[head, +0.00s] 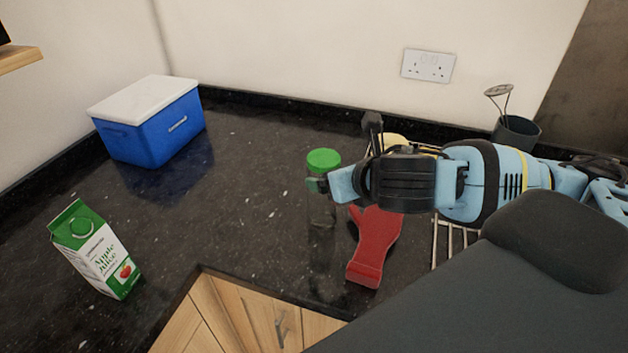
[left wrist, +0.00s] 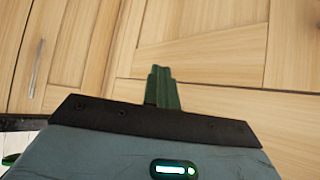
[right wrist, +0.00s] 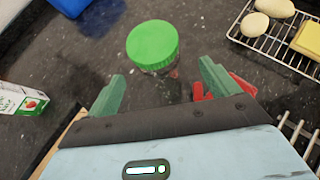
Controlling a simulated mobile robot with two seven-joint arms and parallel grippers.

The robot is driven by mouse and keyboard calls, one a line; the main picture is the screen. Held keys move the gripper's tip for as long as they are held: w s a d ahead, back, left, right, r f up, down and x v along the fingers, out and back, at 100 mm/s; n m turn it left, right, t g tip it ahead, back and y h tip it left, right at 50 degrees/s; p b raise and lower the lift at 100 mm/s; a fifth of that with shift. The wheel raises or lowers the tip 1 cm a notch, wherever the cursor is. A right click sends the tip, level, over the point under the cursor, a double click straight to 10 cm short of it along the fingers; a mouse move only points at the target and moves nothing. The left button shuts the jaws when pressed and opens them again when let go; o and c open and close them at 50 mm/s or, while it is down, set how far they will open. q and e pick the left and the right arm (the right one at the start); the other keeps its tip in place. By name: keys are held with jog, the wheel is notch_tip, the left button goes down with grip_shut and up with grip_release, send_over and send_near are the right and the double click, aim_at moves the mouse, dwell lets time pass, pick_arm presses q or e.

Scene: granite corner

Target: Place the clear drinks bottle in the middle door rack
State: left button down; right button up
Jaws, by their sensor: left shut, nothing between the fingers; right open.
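The clear drinks bottle (head: 323,208), see-through with a green lid, stands upright on the dark worktop in the head view. Its lid (right wrist: 153,43) shows in the right wrist view, just ahead of and between the fingertips. My right gripper (head: 317,184) is open at the bottle's upper part; whether it touches is unclear. Its two green fingers show apart in the right wrist view (right wrist: 161,82). My left gripper (left wrist: 162,72) is shut and empty, facing wooden cupboard fronts, and is out of the head view. The middle door rack is not in view.
A wire rack (right wrist: 283,45) holds eggs and a yellow block. A juice carton (head: 97,250) and a blue cool box (head: 150,130) stand left. Worktop between them is clear. The front edge is near.

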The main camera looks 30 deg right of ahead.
pick_arm(q)
jog(key=shift+s+f, duration=0.15)
jog(key=shift+s, duration=0.55)
pick_arm(e)
jog(key=x, duration=0.7)
jog(key=shift+a, duration=0.15)
